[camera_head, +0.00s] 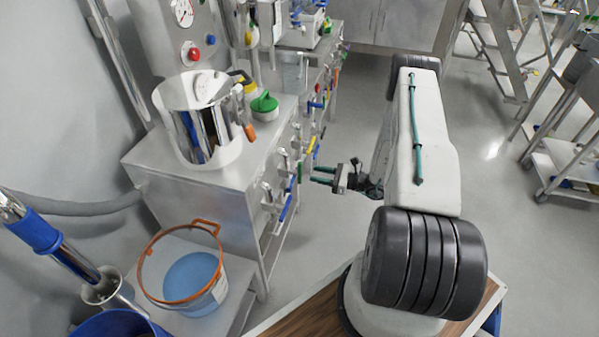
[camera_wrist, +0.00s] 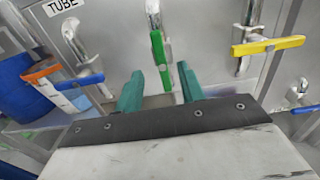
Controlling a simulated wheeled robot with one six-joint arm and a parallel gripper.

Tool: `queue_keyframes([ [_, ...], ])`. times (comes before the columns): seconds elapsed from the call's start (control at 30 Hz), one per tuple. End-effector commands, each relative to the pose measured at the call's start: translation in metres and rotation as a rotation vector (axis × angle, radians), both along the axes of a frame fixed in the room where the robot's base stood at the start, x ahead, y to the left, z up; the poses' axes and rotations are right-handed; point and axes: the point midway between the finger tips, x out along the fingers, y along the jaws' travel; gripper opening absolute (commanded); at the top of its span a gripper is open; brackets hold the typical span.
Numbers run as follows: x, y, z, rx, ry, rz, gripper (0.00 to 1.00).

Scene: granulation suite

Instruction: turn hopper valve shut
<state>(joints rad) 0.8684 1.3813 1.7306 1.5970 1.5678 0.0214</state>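Several lever valves with coloured handles line the front of the steel cabinet. In the wrist view a green handle (camera_wrist: 160,60) hangs upright at the centre, a yellow handle (camera_wrist: 268,46) lies nearly level at the right, and a blue handle (camera_wrist: 82,82) lies nearly level at the left. Another blue handle (camera_wrist: 304,110) shows at the right edge. No label naming the hopper valve is readable; a plate reads "TUBE" (camera_wrist: 62,6). My gripper (camera_wrist: 159,88) is open, its green fingers pointing at the cabinet on either side of the green handle's lower end. Contact cannot be told. My gripper (camera_head: 318,175) also shows in the head view.
The steel cabinet (camera_head: 180,190) carries a cylindrical metal vessel (camera_head: 195,110) and a green-lidded item (camera_head: 264,104). An orange-rimmed bucket (camera_head: 205,300) stands at its near end. Open floor (camera_head: 345,130) lies along the cabinet's right side; steps and a cart (camera_head: 570,160) stand farther right.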

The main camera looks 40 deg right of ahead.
Motion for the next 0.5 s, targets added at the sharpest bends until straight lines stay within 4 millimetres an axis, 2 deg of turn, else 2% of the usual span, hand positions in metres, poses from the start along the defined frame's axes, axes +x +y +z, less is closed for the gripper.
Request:
queue_keyframes([
  [0.17, 0.009, 0.007, -0.006, 0.009, 0.003, -0.014, 0.39],
  [0.5, 0.05, 0.039, -0.006, 0.008, 0.003, -0.012, 0.39],
])
